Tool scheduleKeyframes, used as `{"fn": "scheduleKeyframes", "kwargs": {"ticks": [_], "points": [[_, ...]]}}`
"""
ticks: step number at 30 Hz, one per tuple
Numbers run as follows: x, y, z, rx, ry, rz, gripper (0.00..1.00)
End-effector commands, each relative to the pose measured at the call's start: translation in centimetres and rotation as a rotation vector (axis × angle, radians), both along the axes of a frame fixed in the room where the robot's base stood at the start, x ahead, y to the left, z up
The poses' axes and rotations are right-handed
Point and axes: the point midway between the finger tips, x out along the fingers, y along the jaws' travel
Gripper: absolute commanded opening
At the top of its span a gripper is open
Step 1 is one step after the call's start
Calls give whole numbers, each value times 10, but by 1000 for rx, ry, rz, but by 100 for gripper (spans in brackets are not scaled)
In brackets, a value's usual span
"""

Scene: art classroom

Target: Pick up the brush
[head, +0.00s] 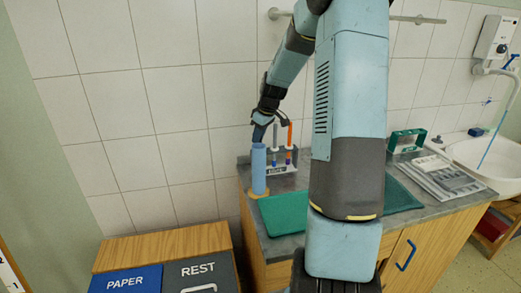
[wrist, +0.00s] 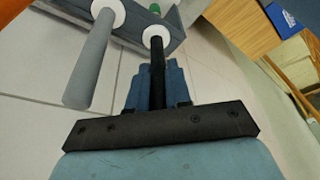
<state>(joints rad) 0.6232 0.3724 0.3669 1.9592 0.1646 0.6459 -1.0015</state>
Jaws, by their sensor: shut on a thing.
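My gripper (head: 262,128) is at the back left of the counter, beside a tool rack (head: 290,153). In the wrist view its blue fingers (wrist: 157,85) are shut on a black handle, which I take to be the brush (wrist: 156,62). The handle has a white collar at its far end, next to the rack, which also shows in the wrist view (wrist: 168,48). I cannot tell whether the brush is still seated in the rack. In the head view the brush is not clearly visible.
A grey-handled tool (wrist: 88,65) is close beside the brush; an orange-handled one (head: 290,134) stands in the rack. A blue cylinder (head: 258,170) stands just in front of my gripper. A green mat (head: 285,213) lies on the counter. A tiled wall is behind; a sink (head: 490,155) is right.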

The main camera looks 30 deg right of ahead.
Motion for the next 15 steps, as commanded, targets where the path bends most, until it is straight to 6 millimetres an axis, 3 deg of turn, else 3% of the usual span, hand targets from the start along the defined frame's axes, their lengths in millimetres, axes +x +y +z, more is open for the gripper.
{"fn": "scheduleKeyframes", "kwargs": {"ticks": [10, 15], "points": [[0, 0, 1, -1, -1, 0, 0], [0, -1, 15, -1, -3, -1, 0]]}}
